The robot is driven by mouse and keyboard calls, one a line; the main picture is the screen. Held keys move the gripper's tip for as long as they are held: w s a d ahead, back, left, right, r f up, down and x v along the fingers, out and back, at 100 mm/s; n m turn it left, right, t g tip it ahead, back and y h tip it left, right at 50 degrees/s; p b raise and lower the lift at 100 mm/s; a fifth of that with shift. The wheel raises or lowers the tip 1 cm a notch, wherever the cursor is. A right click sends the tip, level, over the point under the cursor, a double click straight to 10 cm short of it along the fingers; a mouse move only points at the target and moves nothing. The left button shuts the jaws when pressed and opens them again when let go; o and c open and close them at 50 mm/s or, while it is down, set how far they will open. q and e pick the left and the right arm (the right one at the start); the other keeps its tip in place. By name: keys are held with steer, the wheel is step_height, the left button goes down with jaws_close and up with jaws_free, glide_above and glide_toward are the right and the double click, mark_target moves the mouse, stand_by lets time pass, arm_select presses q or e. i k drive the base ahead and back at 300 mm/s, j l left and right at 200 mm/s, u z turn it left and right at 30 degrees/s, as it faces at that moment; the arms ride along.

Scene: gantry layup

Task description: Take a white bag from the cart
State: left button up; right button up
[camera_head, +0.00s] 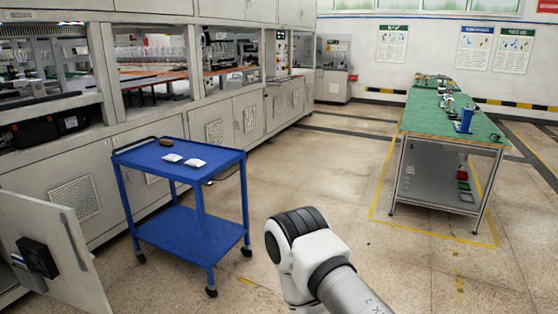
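A blue two-shelf cart (206,172) on casters stands left of centre on the floor. Two small white bags lie on its top shelf: one white bag (173,158) farther back and another white bag (195,163) nearer. They lie close together, apart from my arm. A small brown item (166,142) lies behind them on the same shelf. One of my arms shows at the bottom centre, in front and to the right of the cart, with no gripper visible on it. Neither gripper is in view.
A long grey machine (150,105) runs behind the cart. Its open cabinet door (62,240) juts out at the lower left. A green-topped workbench (455,125) stands at the right. The floor between cart and bench is clear beyond my arm.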

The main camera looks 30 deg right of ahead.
mark_target(194, 163)
steer(key=z, duration=0.4)
steer(key=i+l+z, duration=0.3)
steer(key=i, duration=0.15)
steer(key=i+l+z, duration=0.3)
steer(key=i, duration=0.8)
steer(key=i+l+z, duration=0.1)
steer(key=i+z, duration=0.25)
steer(key=i, duration=0.75)
steer(key=i+l+u, duration=0.1)
steer(key=i+u, duration=0.35)
steer(key=i, duration=0.2)
steer(key=i+l+u, duration=0.35)
steer(key=i+u, duration=0.15)
steer(key=i+l+u, duration=0.45)
steer(key=i+l, duration=0.15)
steer(key=i, duration=0.05)
